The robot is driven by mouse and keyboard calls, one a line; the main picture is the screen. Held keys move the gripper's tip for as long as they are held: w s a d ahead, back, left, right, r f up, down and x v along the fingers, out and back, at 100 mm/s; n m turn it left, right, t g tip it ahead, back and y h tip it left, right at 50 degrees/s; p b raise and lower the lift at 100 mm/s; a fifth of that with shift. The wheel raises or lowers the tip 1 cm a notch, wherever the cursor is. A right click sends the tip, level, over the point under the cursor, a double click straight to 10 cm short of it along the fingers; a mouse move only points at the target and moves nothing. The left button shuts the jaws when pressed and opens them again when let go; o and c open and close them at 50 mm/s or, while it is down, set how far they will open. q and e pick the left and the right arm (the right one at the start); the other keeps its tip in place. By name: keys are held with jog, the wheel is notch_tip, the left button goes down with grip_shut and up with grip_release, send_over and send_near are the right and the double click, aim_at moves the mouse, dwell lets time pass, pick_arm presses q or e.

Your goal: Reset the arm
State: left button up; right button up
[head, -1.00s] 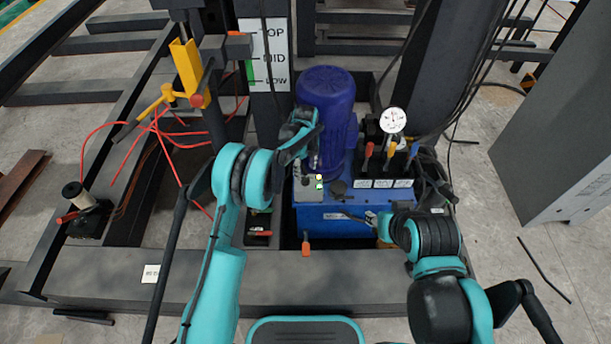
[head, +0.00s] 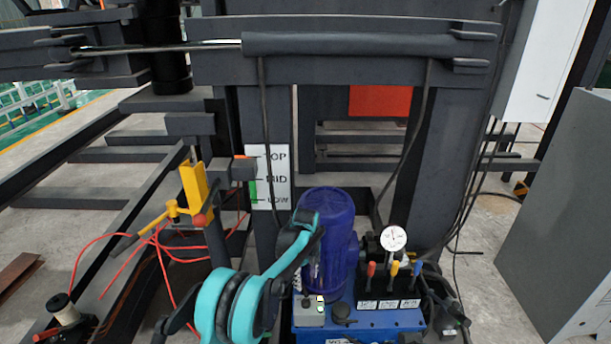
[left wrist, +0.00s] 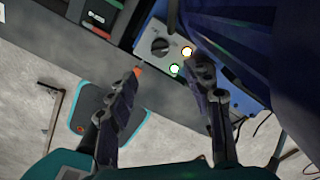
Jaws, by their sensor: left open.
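My left arm comes in from the bottom left of the head view, and its wrist is in front of the blue motor (head: 326,235). My left gripper (left wrist: 166,88) is open in the left wrist view, with nothing between its two dark fingers. The fingers are near the control box (left wrist: 163,42), which has a black knob, a lit yellow lamp and a lit green lamp. The control box (head: 309,311) also shows below the wrist in the head view. My right arm and gripper are out of view.
The blue pump unit carries three levers (head: 393,275) and a white dial gauge (head: 393,238). A TOP/MID/LOW sign (head: 277,178) is on a dark post. Yellow hardware (head: 193,188) and red hoses are left. A grey cabinet (head: 560,215) stands right.

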pick_arm(q)
jog(key=s+a+r+n+t, duration=0.2)
jog(key=s+a+r+n, duration=0.4)
jog(key=r, duration=0.4)
jog(key=s+a+r+n+t, duration=0.1)
jog(key=s+a+r+n, duration=0.4)
jog(key=s+r+n, duration=0.3)
jog(key=s+a+n+t, duration=0.2)
jog(key=s+n, duration=0.4)
jog(key=s, duration=0.3)
jog(key=s+a+n+t, duration=0.2)
jog(key=s+a+n, duration=0.3)
jog(key=s, duration=0.5)
jog(key=shift+f+n, duration=0.15)
jog(key=shift+n, duration=0.95)
